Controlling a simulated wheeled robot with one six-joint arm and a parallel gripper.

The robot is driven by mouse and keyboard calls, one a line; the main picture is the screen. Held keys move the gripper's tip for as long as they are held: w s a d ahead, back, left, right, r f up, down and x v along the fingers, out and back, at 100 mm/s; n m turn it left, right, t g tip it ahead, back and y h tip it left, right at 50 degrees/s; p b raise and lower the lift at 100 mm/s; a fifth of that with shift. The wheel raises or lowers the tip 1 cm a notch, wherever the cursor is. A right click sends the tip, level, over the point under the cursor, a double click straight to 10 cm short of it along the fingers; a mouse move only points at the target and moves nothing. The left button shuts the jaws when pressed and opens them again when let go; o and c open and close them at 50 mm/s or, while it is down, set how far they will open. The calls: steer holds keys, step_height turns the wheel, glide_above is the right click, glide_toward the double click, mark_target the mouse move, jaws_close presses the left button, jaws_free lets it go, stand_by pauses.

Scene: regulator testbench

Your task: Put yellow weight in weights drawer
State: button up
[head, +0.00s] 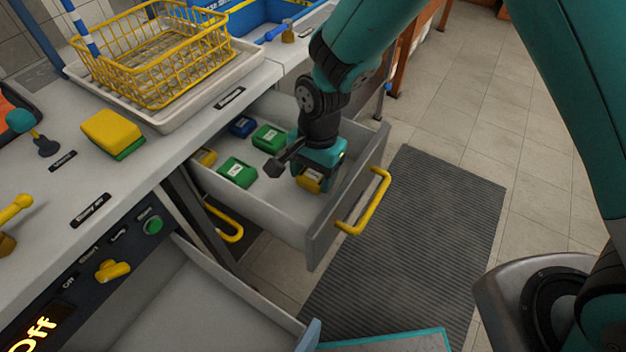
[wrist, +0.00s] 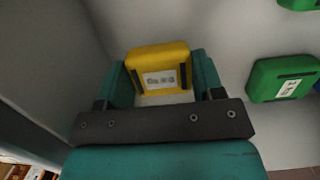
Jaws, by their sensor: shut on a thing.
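A yellow weight (wrist: 158,62) with a white label sits between the two fingers of my gripper (wrist: 160,85) in the wrist view. In the head view my gripper (head: 311,178) is inside the open weights drawer (head: 290,218), near its front panel, shut on the yellow weight (head: 309,184). The weight is low over the drawer floor; I cannot tell whether it touches it. Green weights (head: 237,172) (head: 269,138), a blue weight (head: 242,126) and another yellow weight (head: 205,157) lie in the same drawer.
The drawer's yellow handle (head: 366,203) faces the floor mat (head: 420,230). A second open drawer (head: 190,300) in front looks empty. A yellow basket (head: 155,50) stands in a white tray on the counter, beside a yellow and green sponge (head: 112,133).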

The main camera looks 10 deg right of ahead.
steer(key=shift+f, duration=1.25)
steer(key=o, duration=1.2)
steer(key=shift+f, duration=0.15)
steer(key=shift+o, duration=0.2)
steer(key=r, duration=0.4)
steer(key=w+r, duration=0.1)
steer(key=r, duration=0.3)
steer(key=d+r, duration=0.1)
steer(key=r, duration=0.3)
steer(key=shift+w+d+r+p, duration=0.1)
steer(key=shift+w+r+p, duration=0.05)
steer(key=shift+r+p, duration=0.15)
steer(key=s+d+r+n+y, duration=0.1)
steer(key=s+d+r+n, duration=0.4)
steer(key=s+r+n, duration=0.2)
steer(key=s+d+r+n+t+y, duration=0.1)
steer(key=s+d+r+n+y, duration=0.1)
steer(key=s+d+r+n, duration=0.2)
steer(key=shift+s+d+r+n, duration=0.4)
steer(key=shift+s+r+n, duration=1.7)
steer(key=shift+s, duration=1.1)
steer(key=shift+r, duration=0.15)
